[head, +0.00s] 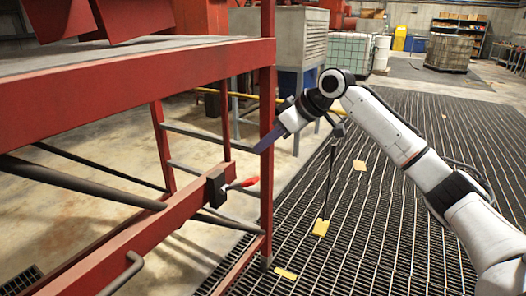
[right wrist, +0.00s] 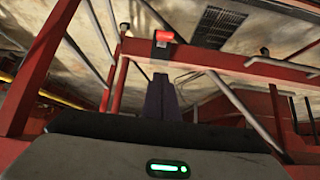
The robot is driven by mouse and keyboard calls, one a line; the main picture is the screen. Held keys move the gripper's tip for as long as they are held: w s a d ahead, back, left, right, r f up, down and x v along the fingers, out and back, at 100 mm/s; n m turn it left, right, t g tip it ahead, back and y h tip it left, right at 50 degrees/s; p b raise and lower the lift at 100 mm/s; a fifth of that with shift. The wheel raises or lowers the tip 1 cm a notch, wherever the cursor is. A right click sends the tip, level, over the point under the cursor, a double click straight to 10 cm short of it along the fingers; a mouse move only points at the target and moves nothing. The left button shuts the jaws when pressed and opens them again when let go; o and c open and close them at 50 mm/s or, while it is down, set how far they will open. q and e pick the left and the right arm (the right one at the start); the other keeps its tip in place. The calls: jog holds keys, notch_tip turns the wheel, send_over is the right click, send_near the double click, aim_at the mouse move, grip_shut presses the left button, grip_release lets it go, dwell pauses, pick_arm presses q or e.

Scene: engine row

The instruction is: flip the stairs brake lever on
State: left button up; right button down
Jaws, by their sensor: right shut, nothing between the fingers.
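The brake lever has a red handle (head: 243,183) on a black box (head: 216,188), fixed to a red beam of the stairs (head: 150,232). The handle sticks out to the right and tilts slightly upward in the head view. My right gripper (head: 260,149) is above and slightly right of the handle in that picture, apart from it, with dark fingers shut and empty. In the right wrist view the shut fingers (right wrist: 161,98) point toward the red handle (right wrist: 164,37), which is beyond their tips with a visible gap. My left gripper is not in view.
A red upright post (head: 267,110) of the stairs stands close to my right gripper. Grey crossbars (head: 195,133) run behind the lever. The grating beyond is largely open.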

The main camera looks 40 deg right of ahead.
send_over(254, 178)
jog(key=w, duration=0.1)
jog(key=f, duration=0.3)
jog(key=f+p, duration=0.1)
jog(key=f, duration=0.1)
jog(key=shift+w+a+f, duration=0.1)
jog(key=shift+w+a, duration=0.1)
jog(key=shift+a, duration=0.2)
jog(key=f, duration=0.2)
jog(key=s+f, duration=0.1)
jog(key=shift+d+f, duration=0.15)
jog(key=shift+d, duration=0.15)
jog(key=shift+s+f, duration=0.25)
jog(key=shift+f, duration=0.15)
